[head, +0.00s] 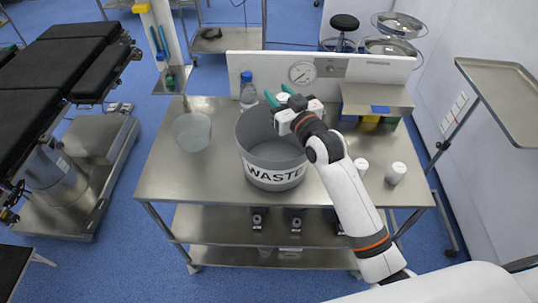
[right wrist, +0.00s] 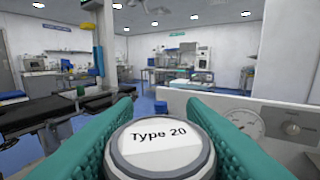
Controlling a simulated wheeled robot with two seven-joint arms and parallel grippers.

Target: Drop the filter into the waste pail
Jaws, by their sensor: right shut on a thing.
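The filter is a round grey piece with a white top reading "Type 20" in the right wrist view (right wrist: 160,145). It also shows in the head view as a small white top (head: 283,96). My right gripper (head: 280,98) is shut on it, with a green finger on either side. The gripper is raised at the far rim of the grey waste pail (head: 273,176), which is marked "WASTE" and stands on the steel table. The arm hides part of the pail's right side. Whether the filter is directly over the opening is hard to tell. My left gripper is not in view.
A clear bowl (head: 191,132) stands left of the pail, and a blue-capped bottle (head: 249,92) behind it. A panel with a gauge (head: 302,72) rises at the table's back. Two white cylinders (head: 396,173) (head: 361,166) stand at the right. A raised shelf (head: 372,97) is at back right.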

